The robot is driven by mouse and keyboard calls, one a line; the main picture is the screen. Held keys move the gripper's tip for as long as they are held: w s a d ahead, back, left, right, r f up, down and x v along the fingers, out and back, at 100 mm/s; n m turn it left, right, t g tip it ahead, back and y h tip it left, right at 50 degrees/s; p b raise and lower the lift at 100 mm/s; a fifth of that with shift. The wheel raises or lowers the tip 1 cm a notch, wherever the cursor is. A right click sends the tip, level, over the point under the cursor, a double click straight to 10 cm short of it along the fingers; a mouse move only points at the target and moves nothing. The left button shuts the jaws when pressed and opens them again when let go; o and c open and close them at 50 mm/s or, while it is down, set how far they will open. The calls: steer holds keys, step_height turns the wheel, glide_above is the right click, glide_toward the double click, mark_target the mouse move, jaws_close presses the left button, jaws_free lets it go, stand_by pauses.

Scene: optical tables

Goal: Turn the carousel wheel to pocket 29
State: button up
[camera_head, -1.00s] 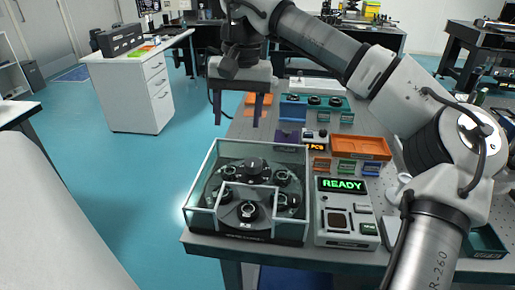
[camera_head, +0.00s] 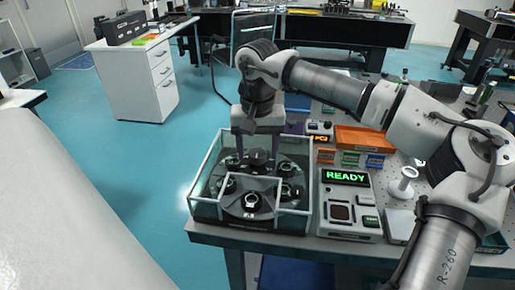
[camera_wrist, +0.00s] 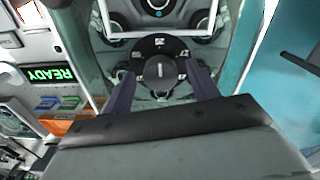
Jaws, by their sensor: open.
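The carousel wheel (camera_head: 232,184) is a dark disc with several round pockets, inside a clear-walled case (camera_head: 207,208) at the front left of the table. A black knob (camera_wrist: 159,69) with a pale mark stands at its hub. My gripper (camera_head: 255,165) points down into the case over the hub. In the wrist view its two dark purple fingers (camera_wrist: 160,88) are open, one on each side of the knob. I cannot tell whether they touch it. Pocket numbers are too small to read.
A control box with a green READY display (camera_head: 345,177) stands right of the case. Behind it are small coloured blocks (camera_head: 350,158) and an orange tray (camera_head: 364,139). A white round-topped holder (camera_head: 403,182) stands farther right. The case walls surround my gripper closely.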

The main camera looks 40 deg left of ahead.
steer(key=shift+f, duration=0.3)
jaws_close()
stand_by(0.3)
